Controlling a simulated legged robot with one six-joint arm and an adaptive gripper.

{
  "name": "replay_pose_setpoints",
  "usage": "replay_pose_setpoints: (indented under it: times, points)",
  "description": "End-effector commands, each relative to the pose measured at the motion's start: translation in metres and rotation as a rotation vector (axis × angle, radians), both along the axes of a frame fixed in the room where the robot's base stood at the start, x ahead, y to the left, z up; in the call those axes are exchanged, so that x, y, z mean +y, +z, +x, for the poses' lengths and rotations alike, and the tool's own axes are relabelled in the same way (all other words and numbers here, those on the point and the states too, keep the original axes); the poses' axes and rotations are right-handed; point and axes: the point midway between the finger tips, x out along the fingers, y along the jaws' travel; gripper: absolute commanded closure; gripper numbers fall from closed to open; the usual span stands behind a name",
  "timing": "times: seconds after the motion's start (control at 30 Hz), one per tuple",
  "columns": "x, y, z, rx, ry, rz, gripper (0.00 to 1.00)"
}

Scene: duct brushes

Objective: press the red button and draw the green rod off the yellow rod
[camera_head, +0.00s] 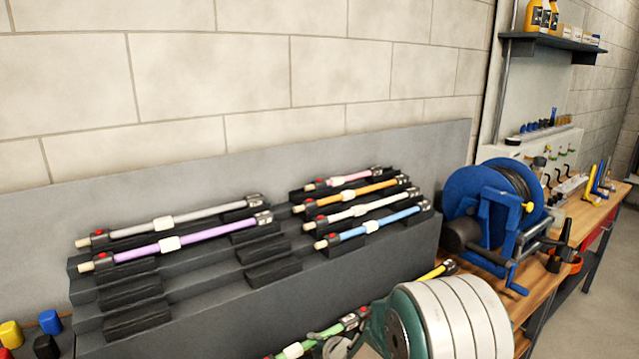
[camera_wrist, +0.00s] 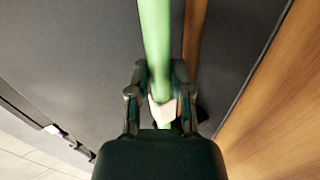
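The green rod (camera_head: 278,355) lies low in the head view, with a white collar (camera_head: 293,350) and a dark fitting near its upper right end. A small red button (camera_head: 349,318) shows on that fitting. The yellow rod (camera_head: 432,273) shows beyond my arm, ending in a dark clip; the stretch between is hidden. In the wrist view the green rod (camera_wrist: 155,35) runs down between the fingers of my gripper (camera_wrist: 161,72), with a white collar (camera_wrist: 162,110) near the palm. The fingers stand close on both sides; whether they press on the rod is unclear.
A dark stepped rack (camera_head: 290,285) against the wall holds several coloured rods and has empty cradles. A blue hose reel (camera_head: 497,212) stands on a wooden bench (camera_head: 575,220) to the right. Coloured caps (camera_head: 48,322) sit at lower left. My arm covers the lower middle.

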Motion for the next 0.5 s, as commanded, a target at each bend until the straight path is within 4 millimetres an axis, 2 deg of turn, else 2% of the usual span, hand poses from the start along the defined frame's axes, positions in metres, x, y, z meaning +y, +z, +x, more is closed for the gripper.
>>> replay_pose_setpoints:
  times: [0.5]
  points:
    - [0.006, -0.0013, -0.0043, 0.003, -0.001, 0.0, 1.0]
